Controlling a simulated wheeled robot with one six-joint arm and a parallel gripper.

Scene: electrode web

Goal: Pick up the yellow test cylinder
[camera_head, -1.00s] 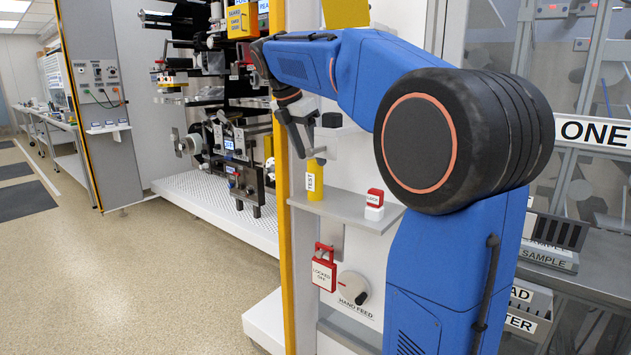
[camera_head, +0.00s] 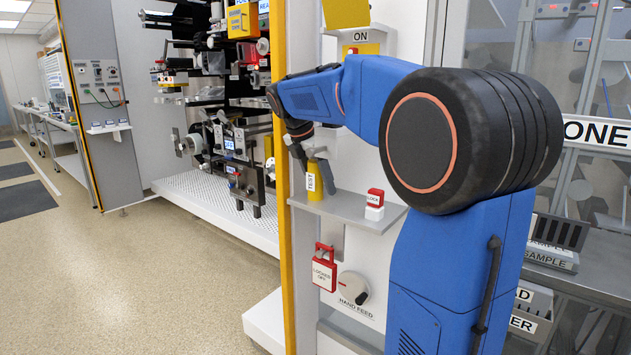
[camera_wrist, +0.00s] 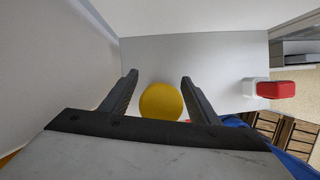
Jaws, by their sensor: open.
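The yellow test cylinder (camera_head: 314,183) stands upright on a small grey shelf (camera_head: 350,206) and has a white label reading TEST. Its round yellow top (camera_wrist: 161,102) shows in the wrist view. My gripper (camera_head: 315,178) points down over the cylinder in the head view, with its fingers reaching down at the cylinder's sides. In the wrist view my gripper (camera_wrist: 158,80) is open, with one finger on each side of the cylinder and a visible gap at both. The cylinder's lower part is hidden in the wrist view.
A red and white lock block (camera_head: 375,203) stands on the shelf right of the cylinder; it also shows in the wrist view (camera_wrist: 272,90). A yellow post (camera_head: 282,200) rises at the shelf's left.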

